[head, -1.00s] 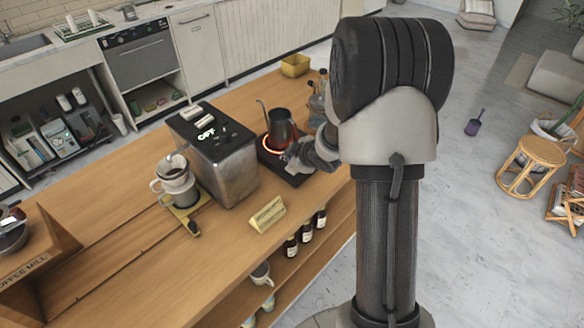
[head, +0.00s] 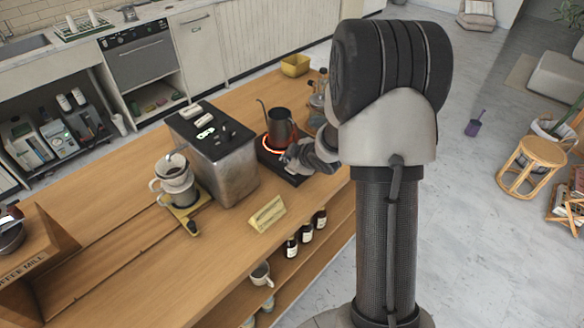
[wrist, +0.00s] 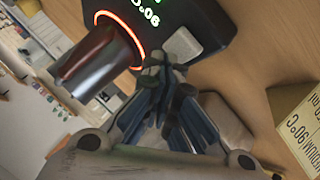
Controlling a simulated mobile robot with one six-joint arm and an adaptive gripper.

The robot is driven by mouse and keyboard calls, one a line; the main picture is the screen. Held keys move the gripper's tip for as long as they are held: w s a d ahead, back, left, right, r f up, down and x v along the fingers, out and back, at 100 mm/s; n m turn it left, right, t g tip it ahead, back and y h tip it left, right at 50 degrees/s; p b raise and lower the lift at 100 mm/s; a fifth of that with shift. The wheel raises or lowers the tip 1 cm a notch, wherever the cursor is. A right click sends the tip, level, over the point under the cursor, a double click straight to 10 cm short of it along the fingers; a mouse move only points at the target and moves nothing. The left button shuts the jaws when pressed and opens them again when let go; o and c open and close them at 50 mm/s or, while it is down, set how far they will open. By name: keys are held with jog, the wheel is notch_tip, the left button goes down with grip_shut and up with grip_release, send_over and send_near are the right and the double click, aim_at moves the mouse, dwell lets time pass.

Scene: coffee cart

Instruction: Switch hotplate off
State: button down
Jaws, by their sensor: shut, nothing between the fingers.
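The black hotplate (head: 268,157) sits on the wooden counter, its ring glowing orange-red. In the wrist view the hotplate (wrist: 208,12) shows a green digital readout and a grey square button or pad (wrist: 182,46). A dark metal kettle (head: 281,128) with a thin spout stands on the ring; it also shows in the wrist view (wrist: 92,68). My gripper (wrist: 158,72) is shut and empty, its fingertips close to the hotplate's front edge by the grey pad. I cannot tell whether they touch it. In the head view my arm partly covers the hotplate's right side.
A steel box machine (head: 222,165) stands left of the hotplate. A dripper on a glass server (head: 176,180) is further left. A small yellow sign (head: 267,214) stands at the counter's front edge. Glass vessels (head: 317,105) are behind my gripper.

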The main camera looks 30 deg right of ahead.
jog(key=shift+f+b, duration=0.5)
jog(key=shift+f, duration=0.05)
dwell(0.4)
jog(key=shift+r+p, duration=1.05)
notch_tip(320, 180, up, 6)
jog(key=p, duration=0.5)
jog(key=shift+p, duration=0.35)
